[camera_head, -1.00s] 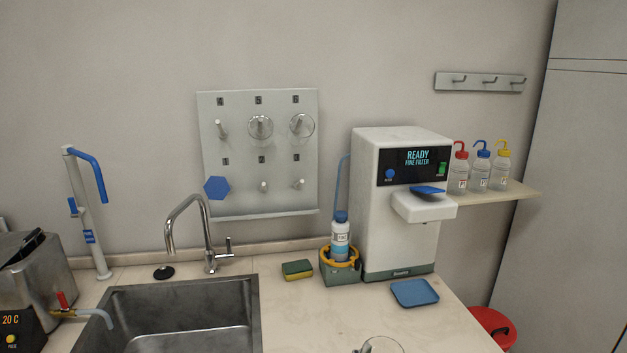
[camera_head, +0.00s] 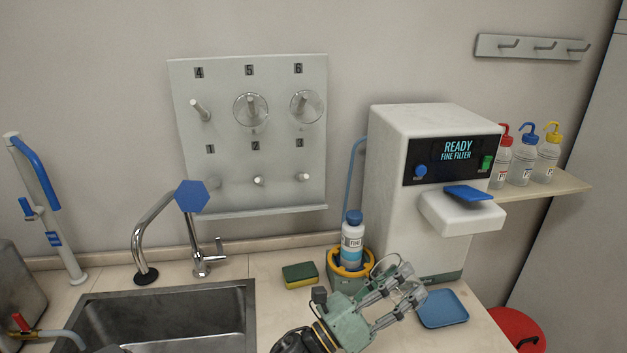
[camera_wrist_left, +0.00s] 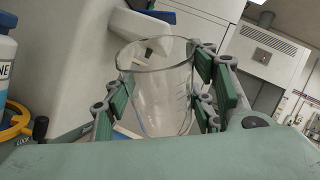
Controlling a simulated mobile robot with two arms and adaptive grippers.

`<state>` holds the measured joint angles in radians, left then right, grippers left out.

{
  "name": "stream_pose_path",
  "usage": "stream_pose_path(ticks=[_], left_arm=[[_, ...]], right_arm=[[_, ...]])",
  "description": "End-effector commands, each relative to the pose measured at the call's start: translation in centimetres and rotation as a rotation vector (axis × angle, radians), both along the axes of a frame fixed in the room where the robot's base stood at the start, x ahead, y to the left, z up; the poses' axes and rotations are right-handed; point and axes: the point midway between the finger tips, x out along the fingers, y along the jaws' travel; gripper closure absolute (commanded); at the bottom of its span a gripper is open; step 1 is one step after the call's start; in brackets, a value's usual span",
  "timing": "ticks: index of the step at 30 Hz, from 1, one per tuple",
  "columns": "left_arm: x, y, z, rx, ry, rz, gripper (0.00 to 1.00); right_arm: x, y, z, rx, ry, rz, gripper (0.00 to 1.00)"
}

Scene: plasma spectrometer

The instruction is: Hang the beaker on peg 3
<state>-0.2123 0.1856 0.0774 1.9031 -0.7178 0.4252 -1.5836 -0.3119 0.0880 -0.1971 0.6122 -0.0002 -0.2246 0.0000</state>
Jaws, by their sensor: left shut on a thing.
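My left gripper (camera_head: 408,287) is over the counter in front of the white filter machine, its fingers pointing up and right. In the left wrist view it is shut on a clear glass beaker (camera_wrist_left: 160,95), whose round rim shows between the green finger pads. In the head view the beaker is hard to make out against the machine. The pegboard (camera_head: 188,140) hangs on the wall behind. Peg 3 (camera_head: 303,177), at its lower right, is bare. Round glass vessels hang on peg 5 (camera_head: 251,106) and peg 6 (camera_head: 305,103). My right gripper is not in view.
The filter machine (camera_head: 385,190) stands right of the pegboard. A white bottle (camera_head: 352,246) in a yellow-ringed holder, a sponge (camera_head: 300,274) and a blue tray (camera_head: 443,308) are near the gripper. The tap (camera_head: 200,255) and blue hexagon (camera_head: 192,196) are left. Space before peg 3 looks clear.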

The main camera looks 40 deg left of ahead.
Motion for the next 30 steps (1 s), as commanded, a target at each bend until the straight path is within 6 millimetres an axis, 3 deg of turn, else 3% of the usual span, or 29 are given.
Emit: stream_pose_path(ticks=[8, 13, 18, 24, 30], left_arm=[[1.8, 4.2, 3.8, -0.543, -0.115, -0.348, 0.76], [1.7, 8.1, 7.2, -0.891, -0.064, -0.573, 0.76], [0.6, 13.0, 11.2, -1.144, 0.05, -0.74, 0.76], [-1.4, 17.6, 14.5, -1.293, 0.164, -0.849, 0.76], [-2.3, 19.3, 15.6, -1.338, 0.203, -0.887, 0.76]], right_arm=[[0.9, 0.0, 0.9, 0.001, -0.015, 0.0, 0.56], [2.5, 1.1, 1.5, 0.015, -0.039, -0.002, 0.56], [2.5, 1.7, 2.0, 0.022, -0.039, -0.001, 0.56], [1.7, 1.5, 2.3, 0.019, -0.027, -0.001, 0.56], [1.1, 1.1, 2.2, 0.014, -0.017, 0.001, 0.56]])
